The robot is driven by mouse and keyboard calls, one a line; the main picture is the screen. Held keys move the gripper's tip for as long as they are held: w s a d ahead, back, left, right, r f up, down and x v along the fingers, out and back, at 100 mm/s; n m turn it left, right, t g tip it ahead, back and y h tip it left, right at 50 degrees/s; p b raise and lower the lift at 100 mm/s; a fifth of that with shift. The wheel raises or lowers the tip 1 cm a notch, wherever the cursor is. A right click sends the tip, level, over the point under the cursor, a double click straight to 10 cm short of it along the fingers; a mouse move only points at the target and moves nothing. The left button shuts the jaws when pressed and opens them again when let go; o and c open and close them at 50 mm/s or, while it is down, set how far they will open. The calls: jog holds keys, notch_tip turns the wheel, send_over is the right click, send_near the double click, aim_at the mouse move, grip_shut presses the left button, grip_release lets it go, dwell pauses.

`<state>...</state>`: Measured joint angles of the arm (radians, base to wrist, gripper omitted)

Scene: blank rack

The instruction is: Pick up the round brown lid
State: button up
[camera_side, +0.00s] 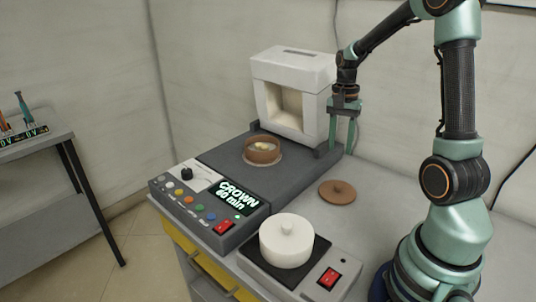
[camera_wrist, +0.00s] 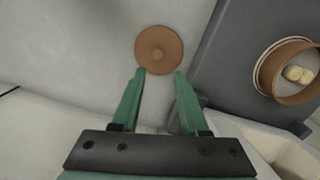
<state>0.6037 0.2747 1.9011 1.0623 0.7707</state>
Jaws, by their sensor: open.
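The round brown lid (camera_side: 337,192) with a small centre knob lies flat on the light grey bench, right of the dark machine. It also shows in the wrist view (camera_wrist: 158,50), at the top just beyond my fingertips. My gripper (camera_side: 346,146) is above the bench, behind the lid in the side view. In the wrist view my gripper (camera_wrist: 160,74) has its two green fingers spread, with nothing between them. How high the fingers are above the bench is hard to tell.
A brown round dish (camera_side: 262,150) with pale pieces inside stands on the dark machine (camera_side: 235,165) beside a white arch-shaped housing (camera_side: 290,70). A white lidded pot (camera_side: 286,243) stands on a grey hotplate (camera_side: 328,262) in front. Bench around the lid is clear.

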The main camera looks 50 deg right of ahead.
send_over(338, 185)
jog(key=f, duration=0.7)
jog(key=shift+w+d+f, duration=0.1)
jog(key=shift+w, duration=0.1)
jog(key=shift+s+f, duration=0.15)
jog(key=shift+f, duration=2.6)
grip_shut()
